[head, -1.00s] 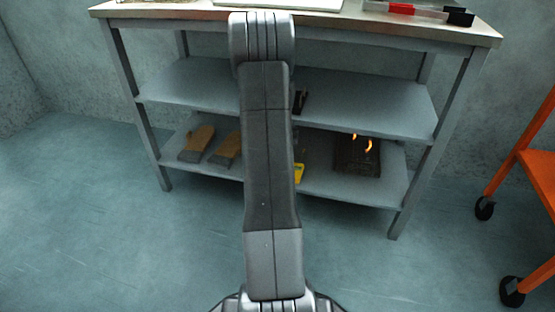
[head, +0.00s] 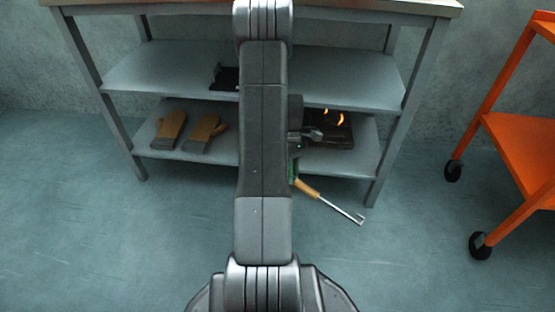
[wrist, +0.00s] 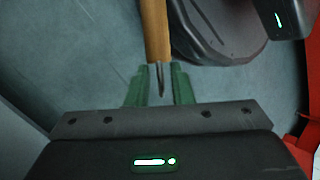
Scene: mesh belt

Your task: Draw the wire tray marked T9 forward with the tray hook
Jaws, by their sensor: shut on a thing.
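The tray hook has a tan wooden handle (head: 306,189) and a thin metal shaft (head: 340,209) with a small hooked tip. My gripper (head: 293,172) is partly hidden behind my arm in the head view. It holds the tool in front of the rack's lower shelf, with the shaft slanting down to the right. I cannot make out a wire tray or a T9 mark in either view.
A grey metal rack holds tan gloves (head: 189,131) and a dark box-like thing (head: 338,130) with orange curved marks on its lower shelf (head: 160,151). A black item (head: 226,78) lies on its middle shelf. An orange wheeled cart (head: 518,150) stands right. Floor between is clear.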

